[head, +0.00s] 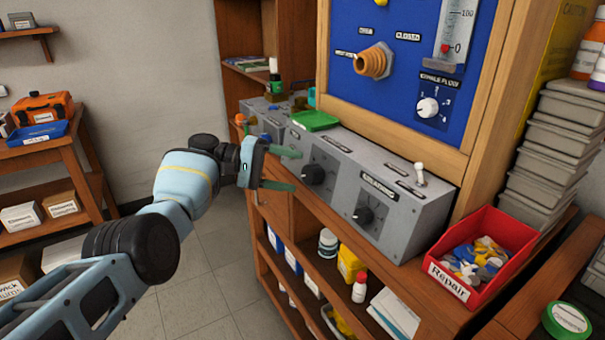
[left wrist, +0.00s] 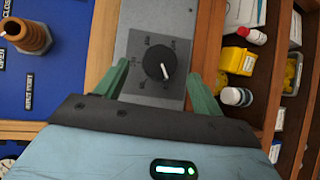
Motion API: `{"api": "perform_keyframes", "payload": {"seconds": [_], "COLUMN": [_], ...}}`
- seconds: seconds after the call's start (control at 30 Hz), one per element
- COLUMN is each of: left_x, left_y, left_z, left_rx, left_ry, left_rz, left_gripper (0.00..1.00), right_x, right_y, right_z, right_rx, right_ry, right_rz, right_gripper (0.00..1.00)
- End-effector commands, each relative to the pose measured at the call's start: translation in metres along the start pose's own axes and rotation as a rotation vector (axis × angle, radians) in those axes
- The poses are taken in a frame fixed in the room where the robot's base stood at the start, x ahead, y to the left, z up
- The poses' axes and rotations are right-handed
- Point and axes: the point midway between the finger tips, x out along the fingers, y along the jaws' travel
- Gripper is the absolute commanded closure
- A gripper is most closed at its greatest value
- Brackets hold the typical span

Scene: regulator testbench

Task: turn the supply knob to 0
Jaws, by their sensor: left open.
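A black round knob (head: 313,174) sits on the front of the grey bench box (head: 400,220). Its label is too small to read, so I cannot tell for sure that it is the supply knob. In the left wrist view the knob (left wrist: 158,63) has a white pointer line aimed down and slightly right, with dial marks around it. My left gripper (head: 287,170) is open, its green fingers pointing at this knob and just short of it in the head view. In the wrist view the left gripper (left wrist: 158,75) has one finger on each side of the knob. My right gripper is not in view.
A second black knob (head: 364,215) and a toggle switch (head: 420,175) are to the right on the box. Above stands a blue panel (head: 395,25) with an orange fitting (head: 374,62). A red bin (head: 484,258) stands to the right, and shelves with bottles lie below.

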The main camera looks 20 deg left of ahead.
Motion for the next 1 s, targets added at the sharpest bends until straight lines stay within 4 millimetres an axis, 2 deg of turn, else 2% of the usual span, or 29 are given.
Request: {"api": "perform_keyframes", "payload": {"seconds": [0.1,0.23,0.8,0.87,0.97,1.0], "left_x": [-0.016,-0.025,-0.027,-0.026,-0.022,-0.021], "left_y": [-0.001,-0.001,-0.003,-0.011,-0.046,-0.067], "left_z": [0.000,0.000,0.000,-0.001,-0.002,-0.003], "left_rx": [-0.002,-0.002,-0.003,-0.008,-0.026,-0.036], "left_ry": [0.001,0.000,0.001,0.010,0.043,0.063], "left_rz": [0.000,0.001,-0.003,-0.017,-0.074,-0.108], "left_gripper": [0.32,0.32,0.32,0.32,0.32,0.32], "right_x": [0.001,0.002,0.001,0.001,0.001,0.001], "right_y": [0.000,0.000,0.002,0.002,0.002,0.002], "right_z": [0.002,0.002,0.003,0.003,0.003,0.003], "right_rx": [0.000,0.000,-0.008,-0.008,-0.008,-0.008], "right_ry": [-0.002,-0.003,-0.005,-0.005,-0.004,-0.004], "right_rz": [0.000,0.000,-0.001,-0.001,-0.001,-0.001], "right_gripper": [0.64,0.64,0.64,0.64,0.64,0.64]}}
